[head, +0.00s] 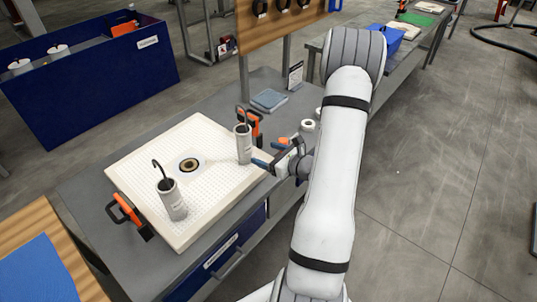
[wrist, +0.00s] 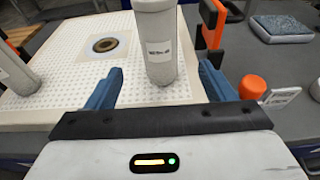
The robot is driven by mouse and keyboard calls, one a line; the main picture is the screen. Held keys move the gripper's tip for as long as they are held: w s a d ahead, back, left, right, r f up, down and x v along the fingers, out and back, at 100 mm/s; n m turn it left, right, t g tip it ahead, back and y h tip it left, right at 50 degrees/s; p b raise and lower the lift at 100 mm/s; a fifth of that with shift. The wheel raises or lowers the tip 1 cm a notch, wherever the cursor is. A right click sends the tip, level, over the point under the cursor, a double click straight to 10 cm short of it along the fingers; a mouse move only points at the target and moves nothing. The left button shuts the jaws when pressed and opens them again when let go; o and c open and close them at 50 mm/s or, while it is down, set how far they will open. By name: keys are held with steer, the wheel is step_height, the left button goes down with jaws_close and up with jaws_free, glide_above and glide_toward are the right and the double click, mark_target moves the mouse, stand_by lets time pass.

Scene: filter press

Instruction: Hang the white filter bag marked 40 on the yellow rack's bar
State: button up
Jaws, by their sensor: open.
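Two whitish cylindrical filter bags with black hooks stand on a white perforated plate (head: 215,211). The right one (head: 243,146) is upright near the plate's right corner. In the wrist view this bag (wrist: 155,25) stands ahead between the jaws, with a label too blurred to read surely. The left bag (head: 172,201) is slightly tilted in the head view; part of it shows at the wrist view's left edge (wrist: 12,72). My gripper (head: 271,153) is open and empty, its blue fingers just right of the right bag. I cannot make out a yellow rack or its bar.
Orange-and-black clamps (head: 128,214) (head: 254,124) flank the plate on the grey bench. A blue bin (head: 95,85) with white cylinders stands back left. Floor at right is mostly clear.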

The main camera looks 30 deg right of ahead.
mark_target(249, 148)
steer(key=b+x, duration=0.1)
steer(key=x, duration=0.8)
steer(key=shift+a+f, duration=0.15)
steer(key=shift+b+x, duration=0.65)
steer(key=shift+x, duration=0.4)
steer(key=c, duration=0.9)
steer(key=shift+w+r+p, duration=0.1)
steer(key=shift+r+p, duration=1.1)
steer(key=shift+r, duration=1.55)
steer(key=shift+c, duration=0.2)
steer(key=shift+f, duration=0.1)
